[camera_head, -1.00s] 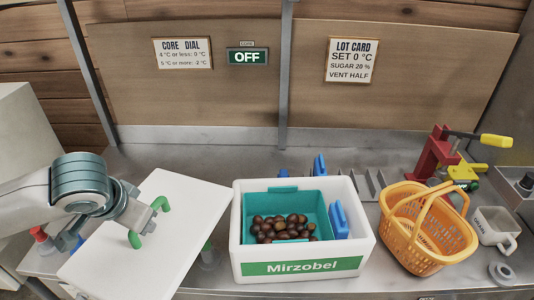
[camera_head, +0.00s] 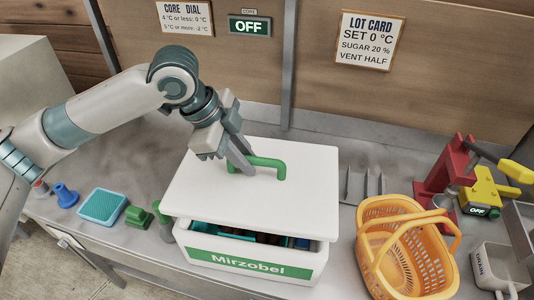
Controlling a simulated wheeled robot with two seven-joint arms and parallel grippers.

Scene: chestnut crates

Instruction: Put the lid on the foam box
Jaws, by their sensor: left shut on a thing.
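My left gripper (camera_head: 245,168) is shut on the green handle (camera_head: 268,162) of the white lid (camera_head: 255,205). The lid is over the white foam box (camera_head: 200,245), which has a green "Mirzobel" label (camera_head: 248,264). The lid looks slightly turned against the box, and a gap shows at the front between the lid and the box's rim. Through this gap I see part of the teal bin (camera_head: 232,233) and some dark chestnuts. Most of the box's inside is hidden by the lid. My right gripper is not in view.
An orange basket (camera_head: 372,262) stands right of the box. Left of the box are a teal tray (camera_head: 102,206), a blue item (camera_head: 65,196) and a green item (camera_head: 138,217).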

